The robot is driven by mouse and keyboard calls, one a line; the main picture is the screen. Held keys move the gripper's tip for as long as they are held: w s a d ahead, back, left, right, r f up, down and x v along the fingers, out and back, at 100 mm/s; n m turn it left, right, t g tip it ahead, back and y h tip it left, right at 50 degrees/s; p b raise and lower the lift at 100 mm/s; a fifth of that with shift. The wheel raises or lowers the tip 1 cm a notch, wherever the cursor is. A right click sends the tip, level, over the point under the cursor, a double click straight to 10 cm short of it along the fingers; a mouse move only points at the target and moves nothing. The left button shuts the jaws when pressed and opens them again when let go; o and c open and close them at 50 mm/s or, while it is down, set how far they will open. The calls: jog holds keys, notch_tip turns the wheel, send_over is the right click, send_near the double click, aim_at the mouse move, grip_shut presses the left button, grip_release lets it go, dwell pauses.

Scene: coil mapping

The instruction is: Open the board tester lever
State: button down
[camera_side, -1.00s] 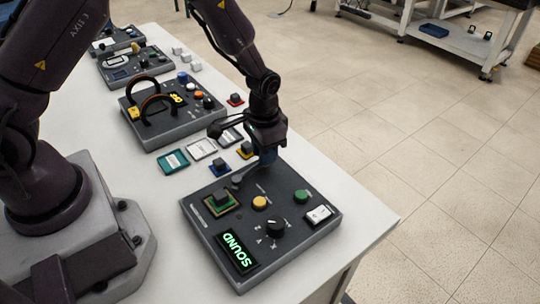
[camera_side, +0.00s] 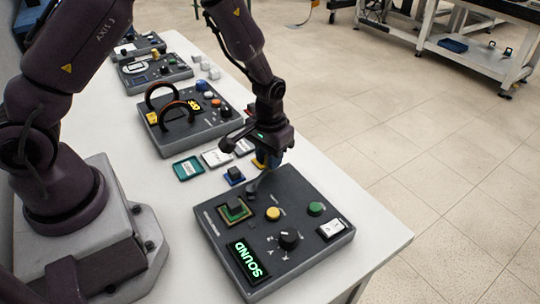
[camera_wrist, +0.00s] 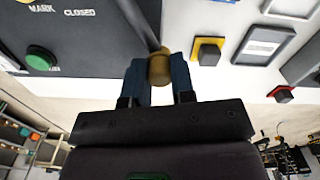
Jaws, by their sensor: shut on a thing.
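The board tester (camera_side: 330,262) is a dark grey box near the table's front corner, its display reading SOUND. Its lever (camera_side: 254,187) is a dark arm at the tester's far edge, partly hidden by my gripper. My gripper (camera_side: 266,170) is low over that edge. In the wrist view, the blue fingers of my gripper (camera_wrist: 160,75) are shut on the lever's brass-coloured knob (camera_wrist: 159,67). The printed word CLOSED shows on the panel there. A dark block sits on a green board (camera_side: 235,210) in the tester's socket. The lever's exact angle is hard to tell.
The tester also has a yellow button (camera_side: 273,214), a green button (camera_side: 316,208), a black dial (camera_side: 289,238) and a white switch (camera_side: 332,228). Cards and small coloured blocks lie close behind my gripper. Another panel with orange-brown arches (camera_side: 180,112) stands farther back.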

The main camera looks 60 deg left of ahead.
jog(key=shift+a, duration=0.1)
jog(key=c, duration=1)
grip_release()
jog(key=shift+o, duration=0.2)
jog(key=shift+r, duration=0.1)
notch_tip(320, 180, up, 13)
jog(key=s+r+m+t, duration=0.2)
jog(key=s+r+t, duration=0.3)
jog(key=s+r, duration=1)
jog(key=s, duration=0.3)
jog(key=shift+s+r+m+t, duration=0.25)
jog(key=shift+r+m+t, duration=0.05)
jog(key=shift+r+m, duration=0.1)
